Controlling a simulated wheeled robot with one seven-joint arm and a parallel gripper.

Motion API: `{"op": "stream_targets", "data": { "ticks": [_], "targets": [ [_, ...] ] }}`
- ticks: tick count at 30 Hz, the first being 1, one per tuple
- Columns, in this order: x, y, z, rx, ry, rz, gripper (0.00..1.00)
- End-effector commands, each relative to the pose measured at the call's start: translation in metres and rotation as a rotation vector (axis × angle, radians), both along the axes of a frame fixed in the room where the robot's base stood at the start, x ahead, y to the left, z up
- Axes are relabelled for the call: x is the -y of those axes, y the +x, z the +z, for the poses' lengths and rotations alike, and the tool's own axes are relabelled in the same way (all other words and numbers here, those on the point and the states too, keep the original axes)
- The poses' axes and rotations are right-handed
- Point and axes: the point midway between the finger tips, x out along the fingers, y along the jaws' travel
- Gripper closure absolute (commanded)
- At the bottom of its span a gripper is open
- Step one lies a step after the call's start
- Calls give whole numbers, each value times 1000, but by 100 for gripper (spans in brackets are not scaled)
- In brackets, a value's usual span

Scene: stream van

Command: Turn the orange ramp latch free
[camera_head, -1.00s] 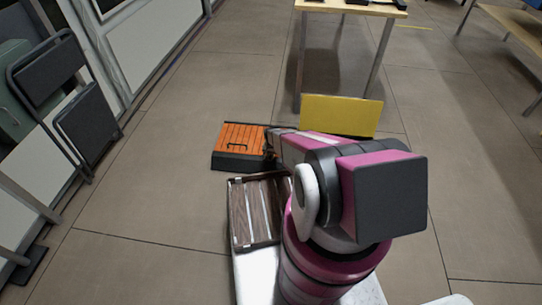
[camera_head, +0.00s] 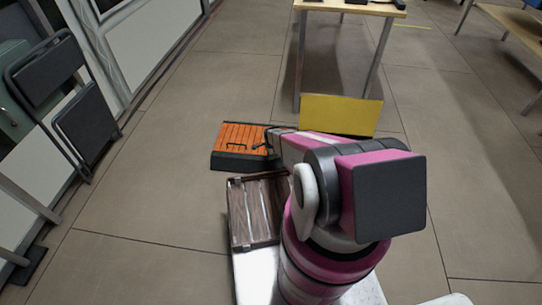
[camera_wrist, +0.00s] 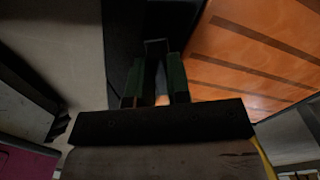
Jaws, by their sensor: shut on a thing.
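The orange slatted ramp (camera_head: 240,134) with a dark edge lies on the floor, left of my forearm's end. In the wrist view its orange surface (camera_wrist: 255,50) fills the upper right, with dark stripes. My gripper (camera_wrist: 156,85) has green-padded fingers shut on a dark, narrow piece (camera_wrist: 155,48), which I take as the ramp latch, beside the ramp's dark edge. The latch's shape and its angle are hard to make out in this dark view. In the head view my arm mostly hides my gripper and the latch.
A yellow panel (camera_head: 340,115) stands right of the ramp, before a table (camera_head: 350,8). Folded dark chairs (camera_head: 88,118) lean at the left. Floor left of the ramp is clear.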

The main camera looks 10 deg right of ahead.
Motion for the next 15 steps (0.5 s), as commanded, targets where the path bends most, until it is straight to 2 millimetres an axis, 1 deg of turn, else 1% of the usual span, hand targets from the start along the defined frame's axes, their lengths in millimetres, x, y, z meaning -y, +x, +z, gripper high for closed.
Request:
{"op": "stream_targets", "data": {
  "ticks": [6, 15],
  "targets": [
    [0, -1, 1, 0, 0, -190, 100],
    [0, -3, 1, 1, 0, -382, 100]
  ]
}}
